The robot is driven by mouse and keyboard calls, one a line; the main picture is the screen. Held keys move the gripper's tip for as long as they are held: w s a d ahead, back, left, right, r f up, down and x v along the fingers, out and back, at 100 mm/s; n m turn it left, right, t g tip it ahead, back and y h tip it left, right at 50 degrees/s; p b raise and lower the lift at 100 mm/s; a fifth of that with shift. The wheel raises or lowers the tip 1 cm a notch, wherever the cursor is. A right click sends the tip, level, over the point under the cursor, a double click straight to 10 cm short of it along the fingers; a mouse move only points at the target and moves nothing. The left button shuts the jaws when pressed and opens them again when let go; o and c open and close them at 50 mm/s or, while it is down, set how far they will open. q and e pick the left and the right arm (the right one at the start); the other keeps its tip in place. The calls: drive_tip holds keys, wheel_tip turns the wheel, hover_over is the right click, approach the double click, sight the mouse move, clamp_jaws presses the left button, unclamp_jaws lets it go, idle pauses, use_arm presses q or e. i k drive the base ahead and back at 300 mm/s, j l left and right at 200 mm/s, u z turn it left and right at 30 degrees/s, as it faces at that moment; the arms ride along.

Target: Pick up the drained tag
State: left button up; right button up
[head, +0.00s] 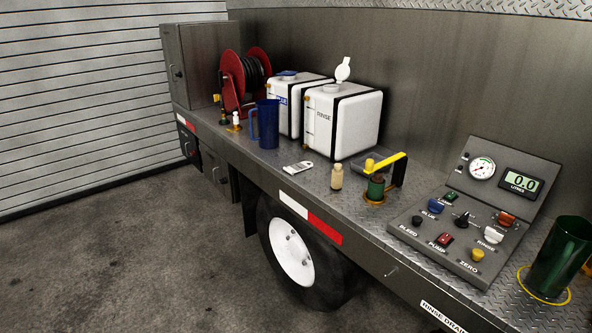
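A small flat white piece that looks like the drained tag (298,168) lies on the metal deck near its front edge, left of a small tan bottle. Any lettering on it is too small to read. Nothing covers it and it stands apart from the things around it. Neither of my grippers is in the head view.
Behind the tag stand white tanks, the nearer marked RINSE (345,120). A blue jug (268,124) is to its left. The tan bottle (337,177), a yellow-handled valve (377,187), a control panel (462,235) and a green jug (560,258) are to its right.

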sight(292, 169)
drive_tip(key=i+z, duration=0.1)
drive_tip(key=z, duration=0.25)
drive_tip(key=i+j+z, duration=0.1)
drive_tip(key=z, duration=0.25)
drive_tip(key=i+j+z, duration=0.1)
drive_tip(key=z, duration=0.25)
drive_tip(key=j, duration=0.1)
